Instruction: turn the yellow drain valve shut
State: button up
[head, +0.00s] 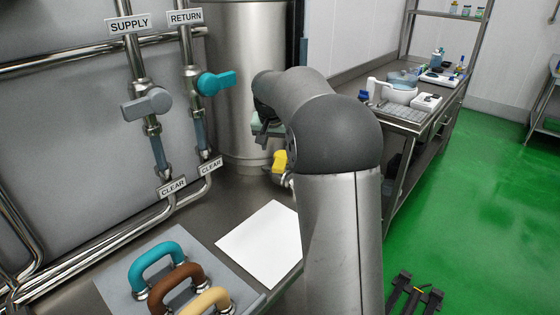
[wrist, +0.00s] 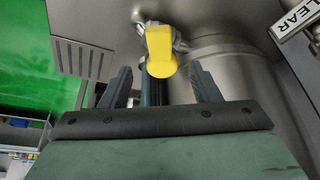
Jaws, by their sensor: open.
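The yellow drain valve (head: 280,161) shows at the foot of the steel tank, left of my arm, in the head view. In the wrist view the yellow handle (wrist: 161,50) is at the top middle, on a small metal fitting. My gripper (wrist: 160,82) is open, its two fingers spread to the left and right below the handle in the picture. The handle lies beyond the fingertips and appears apart from them. In the head view my arm hides most of my gripper and part of the valve.
The steel tank (head: 228,95) stands behind the valve. Supply (head: 147,104) and return (head: 215,83) valves are on pipes to the left. A white sheet (head: 262,242) and several coloured handles (head: 155,262) lie in front. A bench (head: 430,115) with lab items stands at the right.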

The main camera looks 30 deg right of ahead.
aim_at(279, 164)
jog(key=x, duration=0.9)
jog(key=shift+p, duration=0.35)
jog(key=shift+r, duration=0.1)
grip_shut()
jog(key=shift+d, duration=0.1)
